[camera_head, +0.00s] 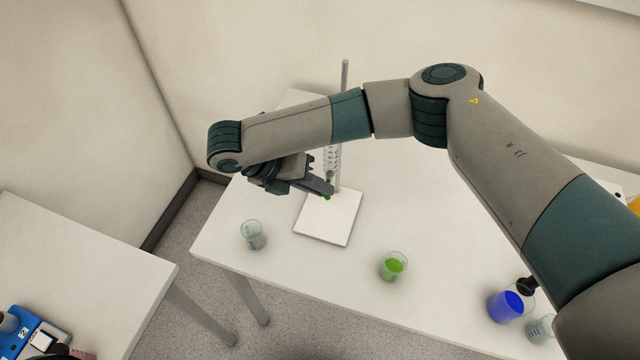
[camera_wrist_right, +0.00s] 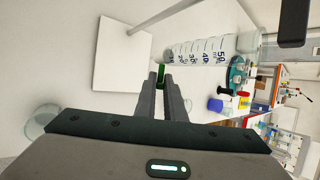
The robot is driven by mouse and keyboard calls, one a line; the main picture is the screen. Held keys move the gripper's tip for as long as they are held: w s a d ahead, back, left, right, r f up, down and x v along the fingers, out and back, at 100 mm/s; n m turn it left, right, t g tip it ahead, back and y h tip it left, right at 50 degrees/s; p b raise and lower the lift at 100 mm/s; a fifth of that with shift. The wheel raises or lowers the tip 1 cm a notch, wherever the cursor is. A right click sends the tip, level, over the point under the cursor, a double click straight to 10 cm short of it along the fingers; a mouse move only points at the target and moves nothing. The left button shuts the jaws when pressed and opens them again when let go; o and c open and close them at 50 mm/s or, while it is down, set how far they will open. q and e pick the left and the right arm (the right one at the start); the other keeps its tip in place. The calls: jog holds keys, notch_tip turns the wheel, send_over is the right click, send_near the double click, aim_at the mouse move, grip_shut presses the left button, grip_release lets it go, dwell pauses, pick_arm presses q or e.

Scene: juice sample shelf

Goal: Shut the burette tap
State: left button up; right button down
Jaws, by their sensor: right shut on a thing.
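The burette (camera_head: 333,160) stands upright beside the metal stand rod (camera_head: 345,120), above the white stand base (camera_head: 340,225). In the right wrist view, its graduated tube (camera_wrist_right: 205,48) lies sideways across the picture. The green burette tap (camera_head: 327,197) is at its lower end and shows between my fingertips in the right wrist view (camera_wrist_right: 160,73). My right gripper (camera_head: 329,190) is shut on the tap; its two fingers (camera_wrist_right: 163,85) are close together. The fingers hide part of the tap, so its exact angle is unclear. I do not see my left gripper.
An empty beaker (camera_head: 253,235) stands left of the base. A beaker of green liquid (camera_head: 393,267) is at right front. A beaker of blue liquid (camera_head: 505,306) stands farther right. A side table (camera_head: 80,250) holds a blue device (camera_head: 28,335). My right arm spans above the bench.

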dwell(0.4)
jog(key=c, duration=1.8)
grip_release()
jog(key=shift+a, duration=0.1)
jog(key=shift+c, duration=0.2)
jog(key=b+v, duration=0.5)
jog(key=v, duration=1.2)
jog(key=shift+a+b, duration=0.3)
jog(key=shift+b, duration=0.05)
